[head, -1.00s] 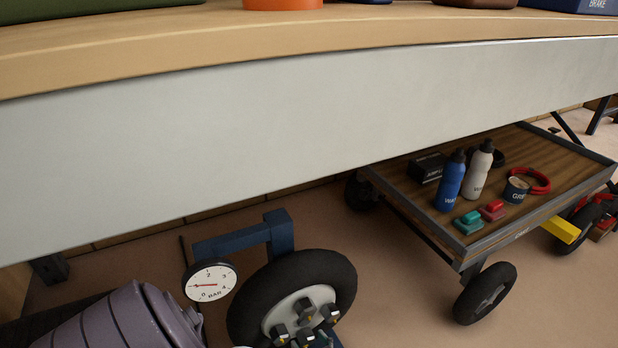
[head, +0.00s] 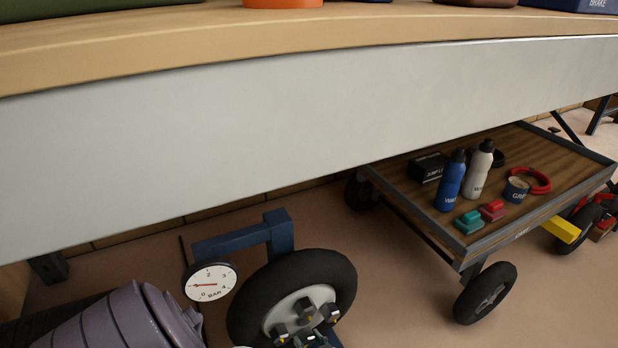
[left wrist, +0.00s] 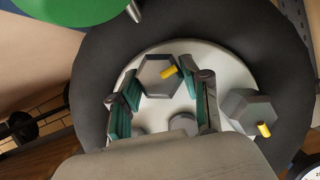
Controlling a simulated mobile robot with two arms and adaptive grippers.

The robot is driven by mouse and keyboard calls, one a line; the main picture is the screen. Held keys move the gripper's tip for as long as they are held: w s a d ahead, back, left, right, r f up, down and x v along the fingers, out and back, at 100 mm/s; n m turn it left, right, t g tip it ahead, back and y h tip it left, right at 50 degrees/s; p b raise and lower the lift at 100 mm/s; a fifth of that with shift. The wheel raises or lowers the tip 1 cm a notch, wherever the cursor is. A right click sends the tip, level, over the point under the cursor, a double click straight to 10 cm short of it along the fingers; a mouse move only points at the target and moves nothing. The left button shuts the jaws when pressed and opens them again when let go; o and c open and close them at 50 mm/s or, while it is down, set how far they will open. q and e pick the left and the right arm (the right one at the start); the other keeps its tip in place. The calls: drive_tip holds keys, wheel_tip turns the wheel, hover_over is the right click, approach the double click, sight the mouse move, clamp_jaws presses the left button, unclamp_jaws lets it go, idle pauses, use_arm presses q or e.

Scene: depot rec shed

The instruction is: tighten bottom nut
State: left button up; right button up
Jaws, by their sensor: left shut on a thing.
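A black-tyred wheel (head: 330,268) with a pale hub (head: 283,313) stands low in the head view. Dark nuts (head: 304,309) sit on the hub. In the left wrist view, my left gripper (left wrist: 160,88) has its teal-padded fingers on either side of a grey hex nut (left wrist: 153,84) with a yellow mark, and it is shut on this nut. A second nut (left wrist: 246,110), also with a yellow mark, is to the right, outside the fingers. More grey parts between the fingers are mostly hidden. I cannot tell which nut is the bottom one. My right gripper is not in view.
A pressure gauge (head: 210,282) and a blue stand (head: 279,236) are beside the wheel. A wooden-decked cart (head: 520,150) with bottles stands at the right. A bench edge (head: 300,110) crosses above. A green disc (left wrist: 75,8) shows in the left wrist view.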

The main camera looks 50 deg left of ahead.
use_arm(q)
drive_tip(key=m+g, duration=0.1)
drive_tip(key=m, duration=0.1)
drive_tip(key=shift+w+d+f+m+g+y, duration=0.1)
drive_tip(key=shift+m+g+y, duration=0.2)
drive_tip(key=shift+g+y, duration=0.1)
drive_tip(key=shift+w+m+g+y+b, duration=0.1)
drive_tip(key=shift+m+g+y+b, duration=0.3)
drive_tip(key=shift+m, duration=0.5)
drive_tip(key=o, duration=1.1)
drive_tip(key=shift+o, duration=0.2)
drive_tip(key=v, duration=1.2)
